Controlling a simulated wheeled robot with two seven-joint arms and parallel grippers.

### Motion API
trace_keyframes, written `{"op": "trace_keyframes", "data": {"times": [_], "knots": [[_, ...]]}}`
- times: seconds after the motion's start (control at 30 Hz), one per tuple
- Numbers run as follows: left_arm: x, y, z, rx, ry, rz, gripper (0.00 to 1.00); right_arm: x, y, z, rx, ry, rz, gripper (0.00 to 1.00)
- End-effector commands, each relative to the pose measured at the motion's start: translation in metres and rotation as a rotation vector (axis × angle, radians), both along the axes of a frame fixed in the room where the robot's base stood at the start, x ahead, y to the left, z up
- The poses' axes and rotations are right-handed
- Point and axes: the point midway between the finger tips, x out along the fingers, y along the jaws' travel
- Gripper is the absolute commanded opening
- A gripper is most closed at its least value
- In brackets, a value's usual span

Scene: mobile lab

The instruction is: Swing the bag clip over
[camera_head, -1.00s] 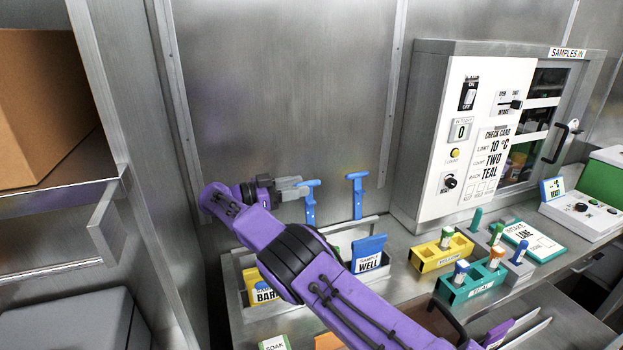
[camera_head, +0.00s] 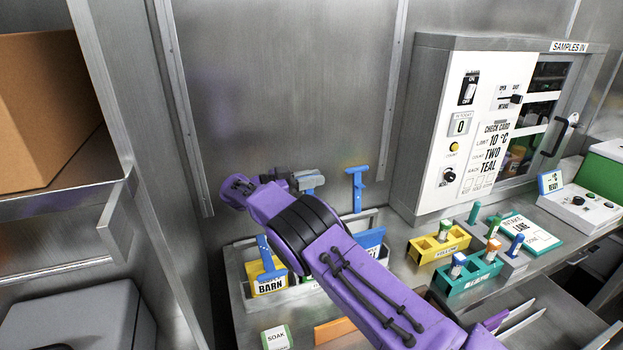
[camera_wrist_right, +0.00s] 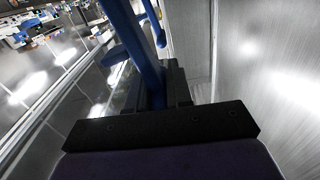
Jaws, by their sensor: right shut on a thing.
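Blue T-topped handles, which look like the bag clips, stand at the grey bin (camera_head: 234,275). One clip (camera_head: 357,190) stands upright at the bin's back. My right arm hides most of this clip in the head view. My left gripper is not in view.
The blue WELL bag (camera_head: 371,240) is partly behind my arm. Yellow (camera_head: 440,246) and teal (camera_head: 470,277) tube racks stand to the right, before the SAMPLES IN cabinet (camera_head: 430,130). A shelf with a cardboard box (camera_head: 45,110) is at the left. The back wall is close behind the gripper.

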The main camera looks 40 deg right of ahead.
Motion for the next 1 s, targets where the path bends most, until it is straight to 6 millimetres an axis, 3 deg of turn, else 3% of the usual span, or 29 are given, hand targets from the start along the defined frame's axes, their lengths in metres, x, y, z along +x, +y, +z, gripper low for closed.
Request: {"op": "trace_keyframes", "data": {"times": [0.77,1.0], "knots": [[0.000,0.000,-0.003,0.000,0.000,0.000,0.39,-0.062,0.020,-0.004,-0.146,-0.455,0.002,0.00],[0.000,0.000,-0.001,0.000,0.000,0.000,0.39,-0.073,0.024,-0.009,-0.148,-0.463,0.002,0.00]]}}
